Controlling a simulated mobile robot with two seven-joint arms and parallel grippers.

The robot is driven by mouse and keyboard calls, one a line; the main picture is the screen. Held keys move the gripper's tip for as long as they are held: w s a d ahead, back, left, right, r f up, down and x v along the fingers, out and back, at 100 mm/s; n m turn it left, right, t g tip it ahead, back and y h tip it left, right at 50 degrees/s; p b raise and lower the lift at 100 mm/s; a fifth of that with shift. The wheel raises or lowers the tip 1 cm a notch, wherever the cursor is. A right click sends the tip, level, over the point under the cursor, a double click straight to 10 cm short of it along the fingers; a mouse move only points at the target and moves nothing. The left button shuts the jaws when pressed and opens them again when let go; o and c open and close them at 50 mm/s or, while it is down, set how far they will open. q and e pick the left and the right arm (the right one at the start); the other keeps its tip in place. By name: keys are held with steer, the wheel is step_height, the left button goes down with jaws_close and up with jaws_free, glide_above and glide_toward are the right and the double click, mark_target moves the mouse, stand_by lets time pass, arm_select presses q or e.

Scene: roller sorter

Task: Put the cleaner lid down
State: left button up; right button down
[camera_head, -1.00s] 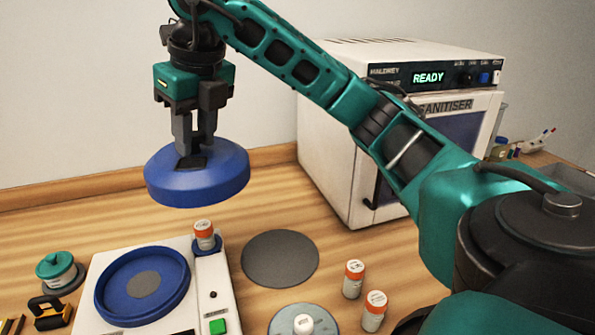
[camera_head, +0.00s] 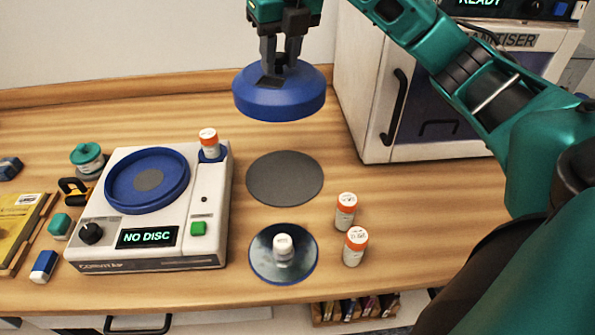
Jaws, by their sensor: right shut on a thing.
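The cleaner lid (camera_head: 279,101) is a round blue cap, held level in the air above the back of the bench. My right gripper (camera_head: 284,72) is shut on the dark knob on its top. Below the lid lies a flat round grey mat (camera_head: 285,179), bare. To its left stands the white disc cleaner (camera_head: 212,225) with an open blue round well (camera_head: 121,191); its display reads "NO DISC". My left gripper is not in view.
A dark disc (camera_head: 262,263) with a white-capped piece on it lies in front of the mat. Two orange-capped bottles (camera_head: 346,212) stand to the right; another (camera_head: 209,141) sits on the cleaner's corner. The sanitiser (camera_head: 378,95) stands behind right. A teal-lidded jar (camera_head: 87,158) stands left.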

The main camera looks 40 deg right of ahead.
steer(key=shift+d+f, duration=0.1)
steer(key=shift+f, duration=0.1)
steer(key=shift+f+b, duration=0.9)
steer(key=shift+f, duration=9)
steer(key=shift+f, duration=0.1)
steer(key=c, duration=0.8)
jaws_free()
